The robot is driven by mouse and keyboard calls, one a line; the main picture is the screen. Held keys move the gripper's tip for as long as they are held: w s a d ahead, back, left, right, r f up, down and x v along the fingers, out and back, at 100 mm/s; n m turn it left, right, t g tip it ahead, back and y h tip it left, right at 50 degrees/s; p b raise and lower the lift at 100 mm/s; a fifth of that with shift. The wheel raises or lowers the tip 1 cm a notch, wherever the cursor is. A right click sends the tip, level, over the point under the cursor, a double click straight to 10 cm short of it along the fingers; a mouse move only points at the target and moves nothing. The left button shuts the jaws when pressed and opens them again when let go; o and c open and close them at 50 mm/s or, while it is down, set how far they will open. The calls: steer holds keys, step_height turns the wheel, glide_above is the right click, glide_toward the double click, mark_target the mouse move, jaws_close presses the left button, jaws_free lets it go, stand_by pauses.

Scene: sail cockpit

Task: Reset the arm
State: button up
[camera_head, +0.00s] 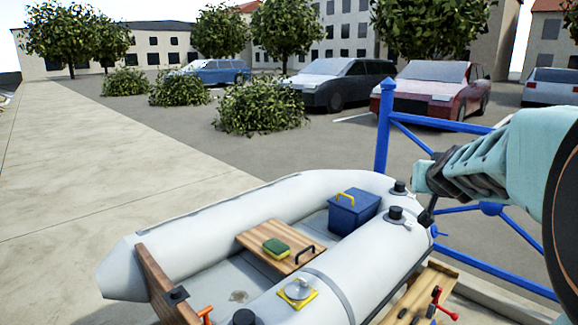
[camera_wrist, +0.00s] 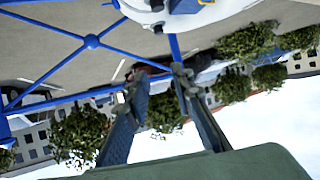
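My gripper (camera_wrist: 155,80) shows in the wrist view as two dark fingers standing apart, with nothing between them. It is open and empty. In the head view my arm reaches in from the right edge, raised above the right side of the grey inflatable boat (camera_head: 190,232). The fingers are hard to make out there. The wrist view is upside down, with the sky at the bottom and part of the boat (camera_wrist: 185,12) at the top.
A blue railing (camera_head: 384,125) stands close behind my arm. In the boat are a blue box (camera_head: 352,215), a wooden seat (camera_head: 262,240) with a green-and-yellow sponge (camera_head: 276,248), and a yellow-based fitting (camera_head: 298,292). A wooden board with red-handled tools (camera_head: 437,302) lies at lower right.

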step_height(320, 180, up, 17)
steer(key=d+m+t+h+p, duration=0.1)
steer(key=m+t+h, duration=0.1)
steer(key=m+t, duration=0.2)
steer(key=s+a+f+n+g+y+b, duration=0.2)
steer(key=s+a+f+g+y+b, duration=0.1)
steer(key=s+a+f, duration=0.55)
steer(key=s+a+f+n+g+y+b, duration=0.25)
steer(key=s+a+f, duration=0.35)
steer(key=f, duration=0.6)
steer(key=s+a+f+n+g+b, duration=0.1)
steer(key=s+a+f+g+b, duration=0.1)
steer(key=s+f, duration=0.65)
steer(key=s+a+f+n+g+b, duration=0.2)
steer(key=s+f+g, duration=0.1)
steer(key=s+f, duration=0.5)
step_height(320, 180, up, 35)
steer(key=s+p, duration=0.1)
steer(key=p, duration=3.3)
steer(key=shift+s, duration=0.15)
